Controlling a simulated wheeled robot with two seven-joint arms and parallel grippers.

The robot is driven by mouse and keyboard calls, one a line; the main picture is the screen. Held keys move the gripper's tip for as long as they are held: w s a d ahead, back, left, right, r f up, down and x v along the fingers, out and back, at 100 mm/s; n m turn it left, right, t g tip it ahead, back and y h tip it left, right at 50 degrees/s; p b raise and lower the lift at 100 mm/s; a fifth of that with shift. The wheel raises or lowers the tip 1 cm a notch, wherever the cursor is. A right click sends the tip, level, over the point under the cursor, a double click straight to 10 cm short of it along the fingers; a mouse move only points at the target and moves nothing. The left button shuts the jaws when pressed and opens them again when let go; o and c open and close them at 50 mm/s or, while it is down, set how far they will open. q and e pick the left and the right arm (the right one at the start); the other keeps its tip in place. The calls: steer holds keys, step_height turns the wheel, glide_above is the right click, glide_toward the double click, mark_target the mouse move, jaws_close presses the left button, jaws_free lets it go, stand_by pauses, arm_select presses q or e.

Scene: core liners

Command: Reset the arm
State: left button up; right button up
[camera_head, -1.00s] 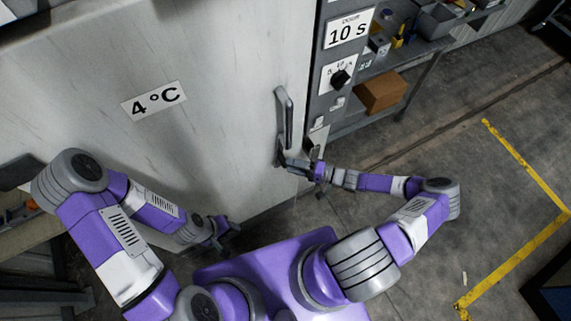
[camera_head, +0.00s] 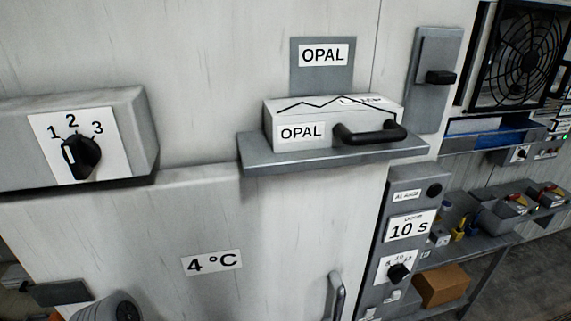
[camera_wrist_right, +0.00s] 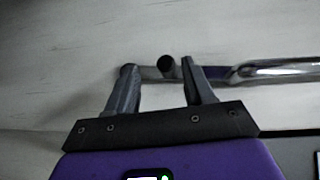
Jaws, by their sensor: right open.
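My right gripper (camera_wrist_right: 157,70) is open in the right wrist view, with its two grey fingers pointing at the pale door surface. A metal door handle (camera_wrist_right: 280,70) runs across behind the fingertips. Its dark round end (camera_wrist_right: 166,66) shows between them; I cannot tell whether the fingers touch it. In the head view the upper part of the handle (camera_head: 338,295) shows at the bottom edge, on the door with the 4 °C label (camera_head: 212,262). Neither gripper shows in the head view. Only a grey joint of my left arm (camera_head: 108,307) shows at its bottom left.
A shelf (camera_head: 340,155) above the door holds a white OPAL case (camera_head: 290,112) with a black handle. A 1-2-3 dial box (camera_head: 125,125) juts out at left. A 10 s control panel (camera_head: 408,228) stands right of the door, beside a bench with a cardboard box (camera_head: 442,284).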

steer(key=s+a+f+n+g+h+b, duration=0.3)
steer(key=s+a+f+g+b, duration=0.3)
steer(key=s+a+f+g, duration=0.35)
step_height(320, 180, down, 6)
steer(key=s+h+b, duration=0.2)
steer(key=h+b, duration=0.5)
steer(key=shift+s+a+n+t, duration=0.2)
steer(key=shift+a+n+t, duration=0.05)
steer(key=shift+n+t, duration=0.2)
